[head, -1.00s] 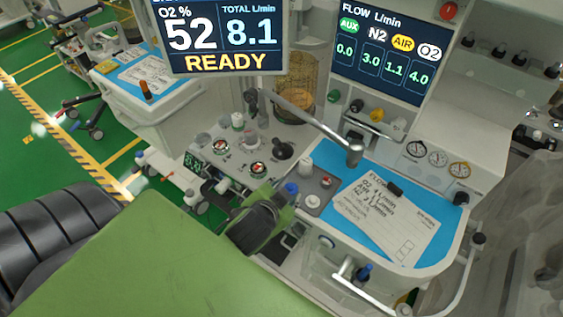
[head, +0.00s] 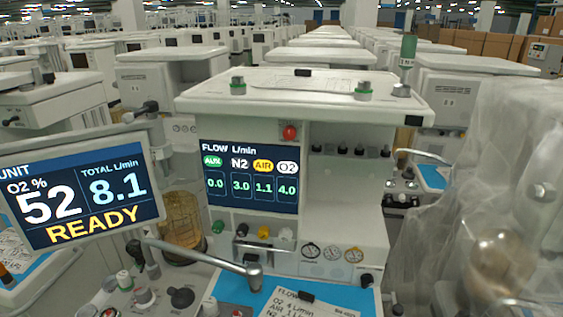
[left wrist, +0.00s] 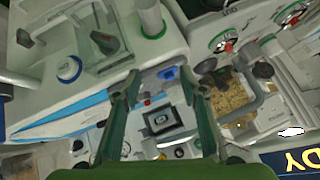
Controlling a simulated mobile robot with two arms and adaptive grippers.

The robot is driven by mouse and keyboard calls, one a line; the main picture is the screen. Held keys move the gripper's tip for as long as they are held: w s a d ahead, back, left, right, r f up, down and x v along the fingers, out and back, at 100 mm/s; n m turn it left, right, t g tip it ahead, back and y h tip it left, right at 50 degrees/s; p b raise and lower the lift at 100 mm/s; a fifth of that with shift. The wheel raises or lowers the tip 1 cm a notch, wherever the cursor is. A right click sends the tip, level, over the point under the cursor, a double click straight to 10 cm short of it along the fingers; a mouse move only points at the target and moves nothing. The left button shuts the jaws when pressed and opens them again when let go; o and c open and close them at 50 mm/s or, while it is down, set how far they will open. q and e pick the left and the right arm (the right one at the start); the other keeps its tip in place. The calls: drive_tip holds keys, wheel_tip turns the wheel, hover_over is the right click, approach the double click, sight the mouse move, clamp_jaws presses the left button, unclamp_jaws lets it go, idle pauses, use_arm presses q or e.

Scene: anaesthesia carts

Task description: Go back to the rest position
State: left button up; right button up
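My left gripper (left wrist: 160,80) shows in the left wrist view. Its two green fingers are spread apart, with nothing held between them. Behind the gap, apart from the fingers, are a small dark square part (left wrist: 162,121) and a blue knob (left wrist: 168,74) on a pale machine surface. Neither of my arms shows in the head view now, and my right gripper is in no frame.
An anaesthesia machine stands close in front, with a READY monitor (head: 80,190), a flow display (head: 252,178) and a jointed metal arm (head: 205,259). A plastic-draped item (head: 500,190) is at right. More machines stand behind in rows.

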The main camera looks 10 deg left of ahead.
use_arm(q)
drive_tip(key=s+d+f+n+g+h, duration=0.1)
drive_tip(key=s+d+g, duration=0.15)
drive_tip(key=s, duration=0.45)
drive_tip(key=s+d+f+g+h, duration=0.1)
drive_tip(key=s+d+g, duration=0.15)
drive_tip(key=s, duration=0.45)
wheel_tip(320, 180, down, 26)
drive_tip(key=g+b, duration=0.1)
drive_tip(key=s+a+f, duration=0.2)
drive_tip(key=s+f, duration=0.7)
drive_tip(key=s+a+f+g+b, duration=0.1)
drive_tip(key=s+f, duration=0.8)
drive_tip(key=f, duration=0.1)
drive_tip(key=shift+s+a+g+b, duration=0.15)
drive_tip(key=shift+a+g+b, duration=0.15)
drive_tip(key=shift+a, duration=0.05)
idle(0.7)
